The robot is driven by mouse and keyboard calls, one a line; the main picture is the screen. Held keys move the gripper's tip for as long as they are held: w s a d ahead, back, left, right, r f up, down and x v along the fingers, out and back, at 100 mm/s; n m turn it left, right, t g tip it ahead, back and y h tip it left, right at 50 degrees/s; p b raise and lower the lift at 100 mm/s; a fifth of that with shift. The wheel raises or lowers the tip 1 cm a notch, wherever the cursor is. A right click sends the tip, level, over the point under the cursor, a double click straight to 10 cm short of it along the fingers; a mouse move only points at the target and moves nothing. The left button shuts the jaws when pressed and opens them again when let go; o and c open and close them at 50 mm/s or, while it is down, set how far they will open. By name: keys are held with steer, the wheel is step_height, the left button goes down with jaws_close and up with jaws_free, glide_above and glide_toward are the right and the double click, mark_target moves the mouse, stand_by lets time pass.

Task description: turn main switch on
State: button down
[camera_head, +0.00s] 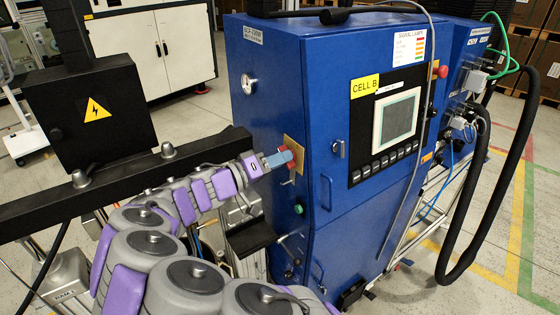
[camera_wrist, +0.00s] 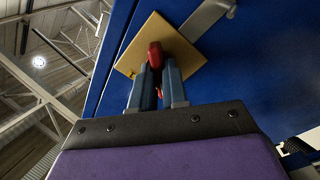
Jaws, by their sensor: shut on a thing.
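The main switch is a red handle (camera_head: 288,156) on a yellow plate (camera_head: 295,150) on the left side face of the blue cabinet (camera_head: 290,90). My gripper (camera_head: 281,158) reaches the plate from the left, with its blue-grey fingers at the switch. In the wrist view, the red handle (camera_wrist: 155,55) sits between the two fingers of my gripper (camera_wrist: 157,75), which are shut on it. The yellow plate (camera_wrist: 130,62) shows behind the fingers and looks tilted in this view. The fingers hide part of the handle.
A black beam (camera_head: 110,187) runs behind my arm toward the cabinet, with a black box (camera_head: 92,115) bearing a warning sign above it. A green button (camera_head: 299,209) sits below the switch. A metal latch (camera_wrist: 207,20) is near the plate.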

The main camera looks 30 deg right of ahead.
steer(key=shift+f+m, duration=0.15)
steer(key=shift+m, duration=0.15)
steer(key=m, duration=0.3)
steer(key=shift+s+m, duration=0.1)
steer(key=shift+m, duration=0.2)
steer(key=shift+m, duration=3.1)
steer(key=c, duration=1.3)
jaws_free()
steer(key=shift+w+d, duration=0.15)
steer(key=shift+w, duration=0.05)
steer(key=o, duration=0.3)
